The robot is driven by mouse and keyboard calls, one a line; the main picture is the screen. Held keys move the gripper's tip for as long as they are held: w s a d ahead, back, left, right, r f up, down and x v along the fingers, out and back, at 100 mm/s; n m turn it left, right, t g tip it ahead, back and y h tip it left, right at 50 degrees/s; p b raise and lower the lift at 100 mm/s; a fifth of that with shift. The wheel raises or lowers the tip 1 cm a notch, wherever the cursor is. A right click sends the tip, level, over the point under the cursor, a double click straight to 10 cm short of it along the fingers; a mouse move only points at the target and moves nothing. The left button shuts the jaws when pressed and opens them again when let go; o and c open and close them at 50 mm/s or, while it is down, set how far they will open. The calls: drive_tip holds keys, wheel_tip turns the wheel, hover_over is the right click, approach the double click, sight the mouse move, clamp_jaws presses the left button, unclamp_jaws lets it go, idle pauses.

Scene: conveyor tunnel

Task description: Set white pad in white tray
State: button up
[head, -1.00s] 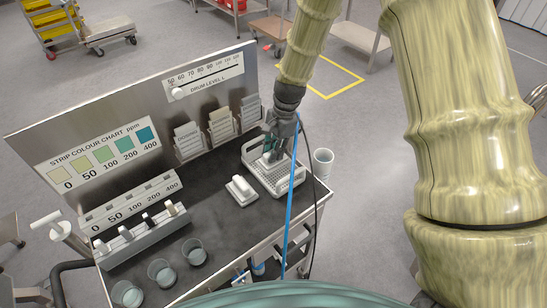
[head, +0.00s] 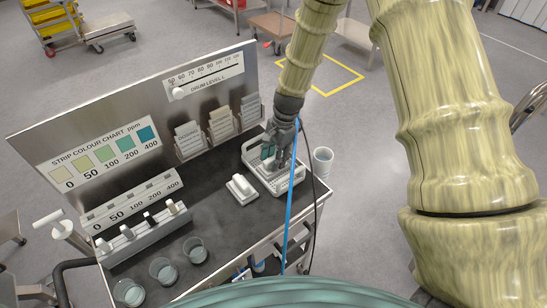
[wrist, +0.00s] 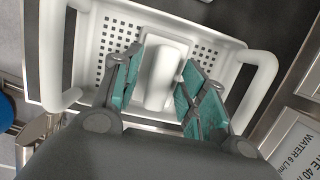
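The white tray (head: 252,151) stands at the right end of the cart top. In the wrist view its perforated floor (wrist: 112,40) and looped side handles show. A white pad with a raised grip (wrist: 163,75) is inside the tray's outline, between the teal fingers of my gripper (wrist: 164,62). The fingers lie close along both sides of the grip; firm contact is not clear. Whether the pad rests on the tray floor is hidden. In the head view my gripper (head: 279,153) points down over the tray. A second white pad (head: 241,188) lies on the dark cart top left of the tray.
A white cup (head: 322,161) stands right of the tray. Card holders (head: 190,139) and the upright chart panel (head: 105,155) border the back. A strip rack (head: 142,232) and several clear beakers (head: 162,271) fill the left. Dark cart top around the second pad is free.

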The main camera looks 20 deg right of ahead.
drive_tip(key=shift+r, duration=0.15)
drive_tip(key=b+v, duration=0.3)
drive_tip(key=v, duration=0.9)
idle(0.4)
